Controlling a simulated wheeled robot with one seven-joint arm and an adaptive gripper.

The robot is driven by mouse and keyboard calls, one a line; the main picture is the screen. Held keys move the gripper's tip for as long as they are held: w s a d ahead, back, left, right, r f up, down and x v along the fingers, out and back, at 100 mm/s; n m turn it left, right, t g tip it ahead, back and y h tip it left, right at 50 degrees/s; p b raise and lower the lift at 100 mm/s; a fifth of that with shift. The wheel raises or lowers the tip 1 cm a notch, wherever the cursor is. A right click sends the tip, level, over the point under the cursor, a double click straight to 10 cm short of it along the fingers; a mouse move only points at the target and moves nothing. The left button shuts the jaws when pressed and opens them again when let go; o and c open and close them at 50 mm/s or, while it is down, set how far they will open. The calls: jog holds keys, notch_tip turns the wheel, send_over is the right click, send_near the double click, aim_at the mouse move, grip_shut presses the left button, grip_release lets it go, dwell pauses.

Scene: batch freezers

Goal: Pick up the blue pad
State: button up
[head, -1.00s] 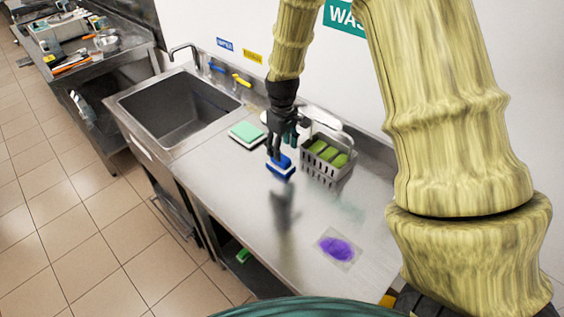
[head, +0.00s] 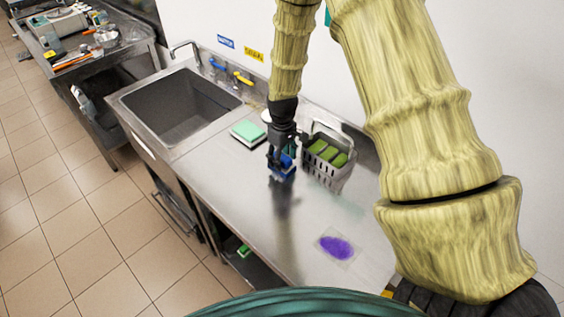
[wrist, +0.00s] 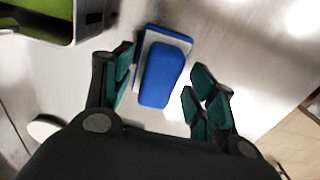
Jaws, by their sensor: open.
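The blue pad (wrist: 162,75) has a blue top over a pale layer and lies on the steel counter. In the wrist view it sits between and just beyond the fingertips of my gripper (wrist: 163,92). The green-padded fingers are apart, one on each side of it, and I cannot tell whether either touches it. In the head view my gripper (head: 279,162) is low over the blue pad (head: 284,174) and hides much of it.
A grey basket (head: 312,169) with green pads stands close right of my gripper. A light green pad (head: 248,131) lies to the left, near the sink (head: 180,112). A purple patch (head: 337,246) lies on the counter (head: 230,195) nearer to me.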

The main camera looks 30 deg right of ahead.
jog(key=shift+w+f, duration=0.2)
jog(key=c, duration=0.7)
jog(key=shift+s+r, duration=0.1)
jog(key=c, duration=0.4)
jog(key=shift+r+b, duration=1.05)
jog(key=shift+r, duration=0.3)
jog(key=shift+s+r+b, duration=0.1)
jog(key=shift+r+b, duration=0.2)
jog(key=s+a+b, duration=0.1)
jog(key=s, duration=0.4)
jog(key=s+a+r+b, duration=0.1)
jog(key=s+b, duration=0.1)
jog(key=s, duration=0.3)
jog(key=s+a+b, duration=0.1)
jog(key=s+b, duration=0.1)
jog(key=s, duration=0.3)
jog(key=shift+s+r, duration=0.25)
jog(key=shift+r, duration=0.1)
